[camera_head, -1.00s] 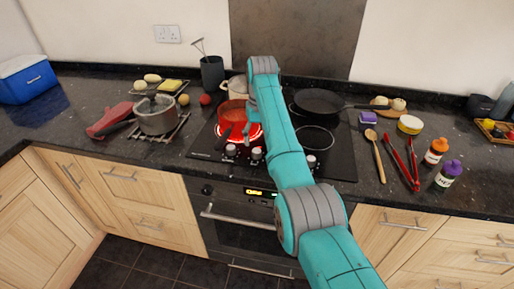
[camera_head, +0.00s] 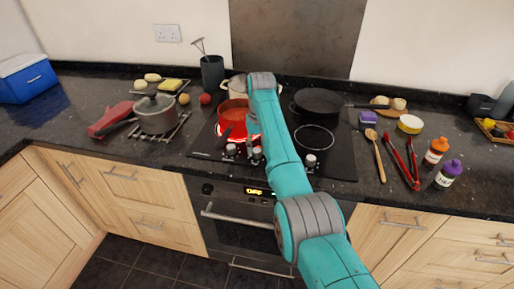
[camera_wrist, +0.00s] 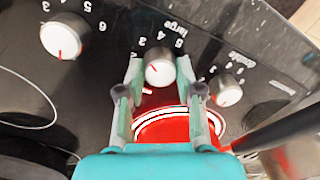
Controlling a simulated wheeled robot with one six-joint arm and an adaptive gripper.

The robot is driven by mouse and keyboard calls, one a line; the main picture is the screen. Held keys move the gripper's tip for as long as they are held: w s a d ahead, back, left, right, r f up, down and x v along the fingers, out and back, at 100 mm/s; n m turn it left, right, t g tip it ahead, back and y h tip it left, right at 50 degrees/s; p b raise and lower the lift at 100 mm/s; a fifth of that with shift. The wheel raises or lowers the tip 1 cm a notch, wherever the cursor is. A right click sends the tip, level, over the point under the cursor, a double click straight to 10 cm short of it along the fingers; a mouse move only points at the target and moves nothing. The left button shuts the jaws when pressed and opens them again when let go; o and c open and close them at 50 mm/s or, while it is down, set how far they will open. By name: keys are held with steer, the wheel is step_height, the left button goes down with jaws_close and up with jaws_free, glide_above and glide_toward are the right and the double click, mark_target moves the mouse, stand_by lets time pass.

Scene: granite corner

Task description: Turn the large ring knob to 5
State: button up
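The large ring knob (camera_wrist: 158,72) is a round pale knob with a red mark, beside the printed word "large" in the wrist view. Its red mark sits at the lower left of its face, away from the printed numbers along its upper side. My gripper (camera_wrist: 160,66) straddles this knob, one finger on each side. The fingers look open, with a slight gap to the knob; contact is hard to judge. In the head view my arm hides most of the gripper.
Other knobs stand on both sides, one at left (camera_wrist: 65,36) and one marked "Double" (camera_wrist: 226,90). A red pot (camera_head: 232,117) stands on a glowing ring close behind the knobs. A frying pan (camera_head: 318,101) sits back right.

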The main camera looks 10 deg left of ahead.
steer(key=shift+m, duration=0.3)
steer(key=m, duration=0.3)
steer(key=shift+m, duration=0.3)
steer(key=m, duration=0.3)
steer(key=shift+d+m, duration=0.1)
steer(key=shift+m, duration=0.2)
steer(key=m, duration=0.4)
steer(key=shift+t, duration=0.3)
steer(key=shift+s+m, duration=0.1)
steer(key=shift+m, duration=1.8)
steer(key=o, duration=1.2)
steer(key=shift+c, duration=0.2)
